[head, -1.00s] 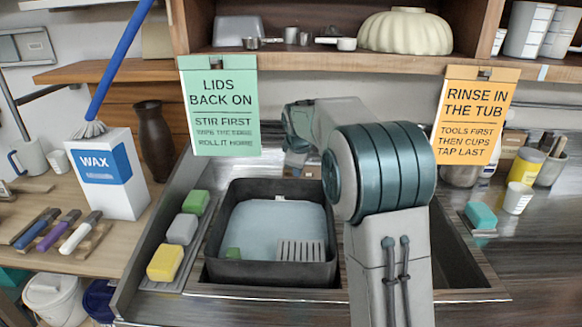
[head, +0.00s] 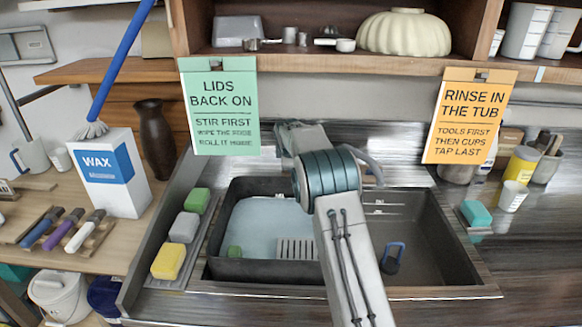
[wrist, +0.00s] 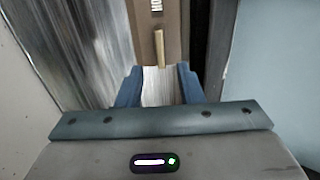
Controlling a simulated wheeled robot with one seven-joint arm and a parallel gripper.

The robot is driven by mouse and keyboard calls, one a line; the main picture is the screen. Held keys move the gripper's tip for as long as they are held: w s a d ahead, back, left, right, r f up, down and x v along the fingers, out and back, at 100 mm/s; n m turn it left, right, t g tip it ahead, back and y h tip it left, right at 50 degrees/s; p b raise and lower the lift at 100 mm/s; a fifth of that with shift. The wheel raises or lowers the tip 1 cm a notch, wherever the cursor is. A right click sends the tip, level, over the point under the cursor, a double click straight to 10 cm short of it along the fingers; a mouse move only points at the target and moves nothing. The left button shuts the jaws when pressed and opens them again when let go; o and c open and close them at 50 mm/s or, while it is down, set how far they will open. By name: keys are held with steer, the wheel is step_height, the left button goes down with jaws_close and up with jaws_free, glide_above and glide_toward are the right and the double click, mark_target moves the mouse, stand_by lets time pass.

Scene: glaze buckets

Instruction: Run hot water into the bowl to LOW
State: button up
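In the wrist view, a short brass-coloured lever (wrist: 160,48) stands on a brown strip marked "HO", the rest of the word being cut off. My gripper (wrist: 157,80) has its two blue fingers apart, with the lever just beyond the fingertips and roughly centred between them. No contact shows. In the head view, my gripper is hidden behind my arm. The dark basin (head: 225,268) at the left of the sink holds pale blue water (head: 262,225), a slotted grate and a green block. Any LOW mark cannot be made out.
Green, grey and yellow sponges (head: 183,228) line the sink's left edge. A blue-handled object (head: 393,258) is in the right basin (head: 435,250). The shelf (head: 300,60) and hanging signs (head: 220,110) are behind. A teal block (head: 475,213) and cups stand on the right counter.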

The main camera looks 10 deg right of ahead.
steer(key=shift+p+x, duration=0.75)
steer(key=shift+x, duration=2.55)
steer(key=shift+s, duration=0.1)
jaws_close()
